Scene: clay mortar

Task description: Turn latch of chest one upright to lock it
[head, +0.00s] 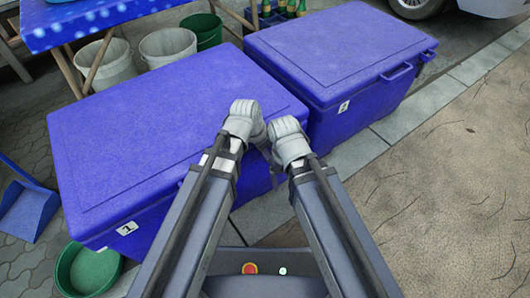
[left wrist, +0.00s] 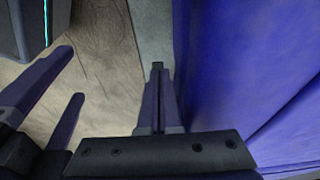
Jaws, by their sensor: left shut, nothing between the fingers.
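Chest one (head: 150,130) is a large blue chest with a closed lid and a label "1" on its front left. Its blue wall (left wrist: 235,60) fills the right of the left wrist view. My left gripper (left wrist: 157,67) is shut and empty, its fingers together beside that wall; whether they touch it I cannot tell. In the head view my forearms cover the middle of the chest's front, and I cannot make out the latch in either view. My right gripper (left wrist: 74,73) shows at the left of the left wrist view, its two fingers apart with nothing between them.
Blue chest two (head: 340,55) stands close to the right of chest one. A green basin (head: 92,270) and a blue dustpan (head: 28,210) lie at the left. Buckets (head: 168,47) stand behind. Bare sandy ground (head: 450,180) lies free at the right.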

